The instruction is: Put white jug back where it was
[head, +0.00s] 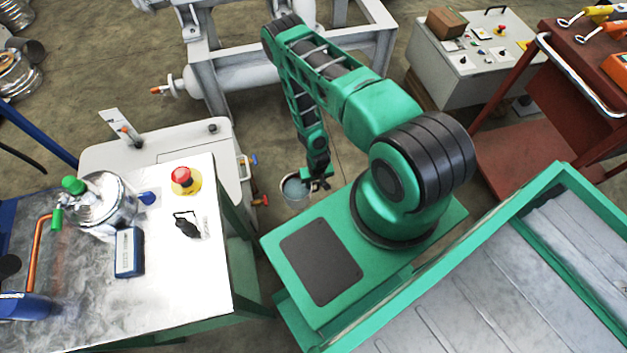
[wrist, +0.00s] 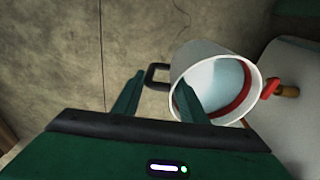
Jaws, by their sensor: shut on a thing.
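The white jug (head: 284,188) hangs at my gripper (head: 319,180) in the head view, over the gap between the white-topped bench and my green base. In the wrist view the jug (wrist: 213,58) is tilted, with its open mouth facing the camera. A red band and a pale blue surface show inside it; I cannot tell whether that is liquid. Its dark handle lies between the two fingers of my gripper (wrist: 158,88). The right finger overlaps the jug's rim. My gripper is shut on the jug, and the exact contact is partly hidden.
The bench (head: 208,262) at left carries a metal vessel (head: 112,207), a blue device (head: 129,252) and a red emergency button (head: 182,175). A grey metal frame (head: 215,60) stands behind. A control box (head: 470,62) and red cart (head: 520,150) stand at right. Bare floor (head: 345,150) lies between.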

